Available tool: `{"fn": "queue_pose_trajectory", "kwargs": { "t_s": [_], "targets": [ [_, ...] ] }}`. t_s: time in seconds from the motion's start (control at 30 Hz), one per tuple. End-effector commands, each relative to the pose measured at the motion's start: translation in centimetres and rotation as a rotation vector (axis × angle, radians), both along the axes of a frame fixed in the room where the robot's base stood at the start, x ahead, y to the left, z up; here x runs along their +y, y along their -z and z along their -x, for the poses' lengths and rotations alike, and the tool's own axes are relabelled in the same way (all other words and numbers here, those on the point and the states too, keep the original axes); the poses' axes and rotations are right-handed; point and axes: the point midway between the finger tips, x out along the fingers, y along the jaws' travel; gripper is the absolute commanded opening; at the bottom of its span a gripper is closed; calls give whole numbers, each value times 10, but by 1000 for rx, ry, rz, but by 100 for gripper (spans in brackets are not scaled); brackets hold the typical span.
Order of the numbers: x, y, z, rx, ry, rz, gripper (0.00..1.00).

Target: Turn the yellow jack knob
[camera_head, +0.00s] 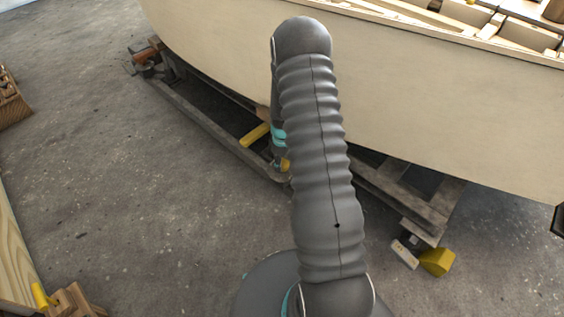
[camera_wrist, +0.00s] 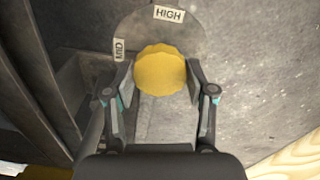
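The yellow jack knob (camera_wrist: 160,70) is round with a scalloped edge. In the wrist view it sits in front of a grey round plate (camera_wrist: 190,28) with labels reading MID and HIGH. My gripper (camera_wrist: 160,82) is open, with one finger on each side of the knob. The fingertips are close to its edge; firm contact is not visible. In the head view my arm hides most of the gripper. A small yellow patch (camera_head: 285,165) beside the arm there looks like the knob.
A pale plywood hull (camera_head: 430,110) rests above a dark metal cradle (camera_head: 205,125). A yellow bar (camera_head: 254,135) lies by the cradle, and a yellow block (camera_head: 437,262) stands at its right end. Wooden pieces (camera_head: 75,302) are at lower left.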

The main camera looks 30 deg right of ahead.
Motion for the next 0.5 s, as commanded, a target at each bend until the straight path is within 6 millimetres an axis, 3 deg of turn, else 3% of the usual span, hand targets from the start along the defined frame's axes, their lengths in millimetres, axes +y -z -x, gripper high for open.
{"fn": "queue_pose_trajectory", "kwargs": {
  "t_s": [0.03, 0.1, 0.5],
  "targets": [
    [0, 0, 0, 0, 0, 0, 32],
    [0, 0, 0, 0, 0, 0, 20],
    [1, 1, 0, 0, 67, 0, 20]
  ]
}}
